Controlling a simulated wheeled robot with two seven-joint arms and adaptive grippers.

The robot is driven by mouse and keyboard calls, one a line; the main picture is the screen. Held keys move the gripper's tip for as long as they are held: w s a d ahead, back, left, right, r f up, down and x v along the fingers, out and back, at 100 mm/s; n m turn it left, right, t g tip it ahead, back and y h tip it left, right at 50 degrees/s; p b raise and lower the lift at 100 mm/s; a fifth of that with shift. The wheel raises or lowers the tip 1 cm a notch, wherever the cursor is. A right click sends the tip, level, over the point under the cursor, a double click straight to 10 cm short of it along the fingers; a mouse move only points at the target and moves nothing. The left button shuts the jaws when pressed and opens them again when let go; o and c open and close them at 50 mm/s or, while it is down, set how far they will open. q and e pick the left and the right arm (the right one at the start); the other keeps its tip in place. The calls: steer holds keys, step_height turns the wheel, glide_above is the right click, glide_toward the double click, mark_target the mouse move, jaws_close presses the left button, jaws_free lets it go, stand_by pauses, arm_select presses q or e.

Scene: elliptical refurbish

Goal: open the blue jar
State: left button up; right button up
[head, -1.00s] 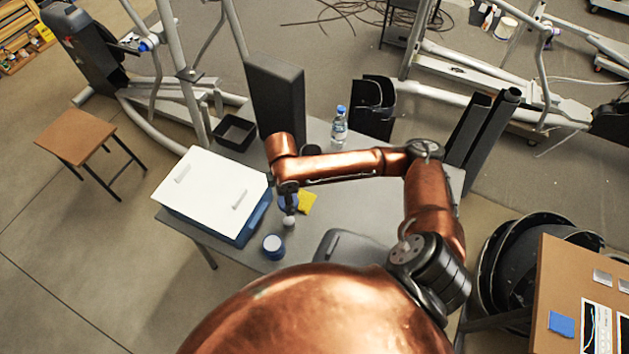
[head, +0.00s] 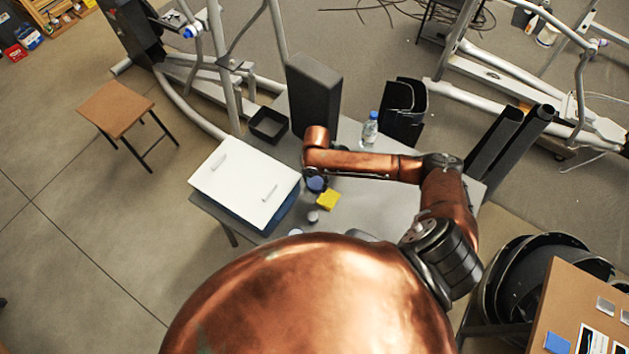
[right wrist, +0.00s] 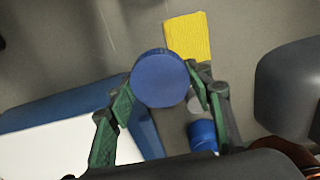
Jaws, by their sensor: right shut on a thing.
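My right gripper (right wrist: 157,92) is shut on a round, flat-topped blue piece, the blue jar's lid (right wrist: 160,78), with one finger on each side. The lid also shows in the head view (head: 317,183) under my right wrist, near the white box. Whatever lies below the lid is hidden, so I cannot tell whether a jar body hangs from it. Another blue, round container (right wrist: 203,135) stands on the table; in the head view my body mostly covers it. A small pale round thing (right wrist: 194,104) lies between the two. My left gripper is not in view.
A yellow sponge (head: 327,200) lies right of the lid. A white-topped blue box (head: 245,185) stands to the left. A black tray (head: 269,124), a tall dark block (head: 315,95) and a water bottle (head: 370,129) stand farther back. The table's (head: 385,207) right part is mostly clear.

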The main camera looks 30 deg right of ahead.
steer(key=w+f, duration=0.1)
steer(key=f, duration=0.1)
steer(key=w+d+f, duration=0.1)
steer(key=w+f, duration=0.3)
steer(key=shift+w+d+b, duration=0.1)
steer(key=shift+d+b, duration=0.15)
steer(key=shift+b, duration=0.1)
steer(key=shift+f, duration=1.6)
steer(key=o, duration=0.8)
steer(key=shift+f, duration=0.15)
steer(key=shift+o, duration=1.1)
step_height(320, 180, up, 12)
steer(key=shift+r, duration=0.2)
steer(key=shift+p, duration=0.35)
